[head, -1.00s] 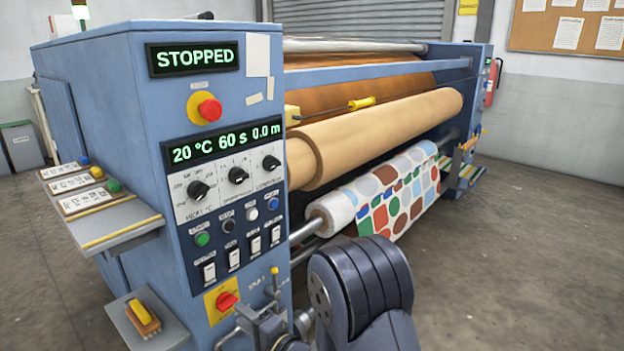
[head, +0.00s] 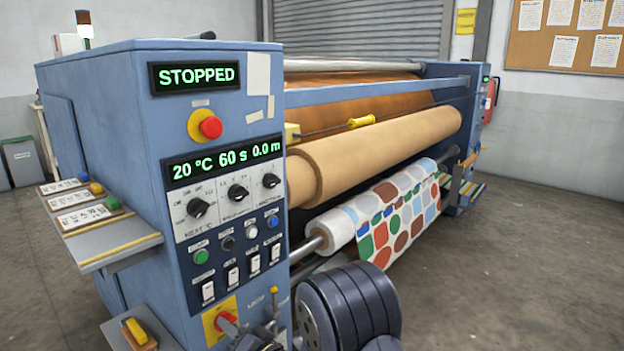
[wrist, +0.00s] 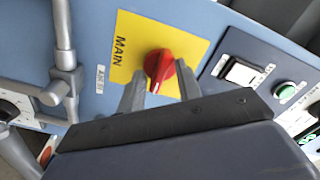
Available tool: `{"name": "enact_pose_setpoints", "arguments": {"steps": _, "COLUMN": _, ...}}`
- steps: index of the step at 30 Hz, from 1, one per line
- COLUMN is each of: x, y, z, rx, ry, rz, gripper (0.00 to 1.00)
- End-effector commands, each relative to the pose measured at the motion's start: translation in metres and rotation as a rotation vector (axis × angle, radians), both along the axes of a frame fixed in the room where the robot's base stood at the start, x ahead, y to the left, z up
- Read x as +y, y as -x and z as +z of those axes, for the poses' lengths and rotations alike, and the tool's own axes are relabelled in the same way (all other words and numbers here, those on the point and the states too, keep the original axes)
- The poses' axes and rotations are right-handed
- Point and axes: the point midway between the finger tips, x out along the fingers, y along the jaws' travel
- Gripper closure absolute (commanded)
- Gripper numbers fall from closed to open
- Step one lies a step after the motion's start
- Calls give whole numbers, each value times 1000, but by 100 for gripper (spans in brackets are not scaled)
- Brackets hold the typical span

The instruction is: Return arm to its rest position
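My arm (head: 350,305) reaches in dark segments from the bottom edge of the head view toward the press's control panel. My gripper's end is mostly cut off or hidden there. In the wrist view my gripper (wrist: 160,93) shows two grey fingers spread apart on either side of the red main switch (wrist: 160,67) on its yellow plate. I cannot tell whether the fingers touch the knob. The same red switch (head: 227,321) shows low on the panel in the head view.
The blue calender press (head: 105,130) fills the left and middle; its display (head: 196,77) reads STOPPED. A side shelf (head: 115,240) with cards juts out left. A grey pipe (wrist: 64,50) stands beside the switch. Floor at right (head: 530,250) is clear.

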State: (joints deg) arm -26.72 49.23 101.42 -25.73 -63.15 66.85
Motion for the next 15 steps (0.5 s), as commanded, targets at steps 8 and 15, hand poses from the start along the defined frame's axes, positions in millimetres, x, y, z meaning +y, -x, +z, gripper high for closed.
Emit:
{"name": "enact_pose_setpoints", "arguments": {"steps": 8, "x": 0, "y": 0, "z": 0, "rx": -139, "ry": 119, "rz": 0, "gripper": 67}}
{"name": "enact_pose_setpoints", "arguments": {"steps": 15, "x": 0, "y": 0, "z": 0, "rx": -187, "ry": 161, "rz": 0, "gripper": 67}}
